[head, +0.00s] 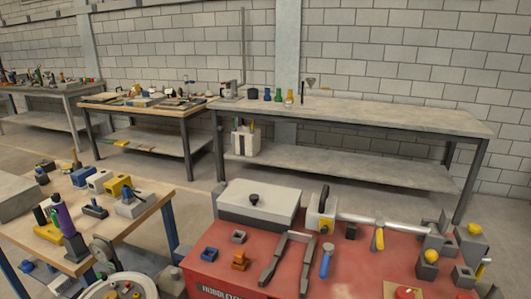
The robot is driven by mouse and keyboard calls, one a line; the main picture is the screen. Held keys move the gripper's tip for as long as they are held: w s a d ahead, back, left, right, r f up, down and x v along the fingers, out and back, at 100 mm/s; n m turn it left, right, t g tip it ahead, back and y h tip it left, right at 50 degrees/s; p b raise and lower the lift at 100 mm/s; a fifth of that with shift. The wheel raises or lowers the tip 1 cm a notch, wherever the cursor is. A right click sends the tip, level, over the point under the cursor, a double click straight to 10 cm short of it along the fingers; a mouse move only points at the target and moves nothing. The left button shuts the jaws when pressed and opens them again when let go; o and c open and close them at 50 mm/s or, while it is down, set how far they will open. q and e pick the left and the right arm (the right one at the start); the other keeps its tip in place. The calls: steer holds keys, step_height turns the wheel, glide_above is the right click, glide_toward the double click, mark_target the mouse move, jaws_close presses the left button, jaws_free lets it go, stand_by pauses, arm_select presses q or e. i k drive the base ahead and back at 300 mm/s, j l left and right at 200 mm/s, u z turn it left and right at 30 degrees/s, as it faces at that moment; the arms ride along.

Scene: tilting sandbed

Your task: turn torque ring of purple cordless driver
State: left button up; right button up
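A purple upright tool (64,220), which looks like the cordless driver, stands on the near end of the wooden-topped table at the lower left. Its lower part is dark grey, and a green and a black piece sit close to its left. The torque ring is too small to make out. Neither of my grippers shows in the head view, and nothing is seen touching the purple tool.
The wooden table (150,200) also holds a yellow block (117,186) and several small tools. A red bench (225,272) at the lower right carries a grey box (262,205), a dark U-shaped piece (287,262) and a blue-handled tool (327,261). Open floor lies behind.

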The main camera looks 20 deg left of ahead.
mark_target(55, 197)
steer(key=u, duration=2.05)
steer(key=i+j, duration=0.15)
steer(key=j, duration=0.2)
steer(key=i+j+u, duration=0.1)
steer(key=j, duration=0.3)
steer(key=i+j, duration=0.15)
steer(key=j, duration=0.2)
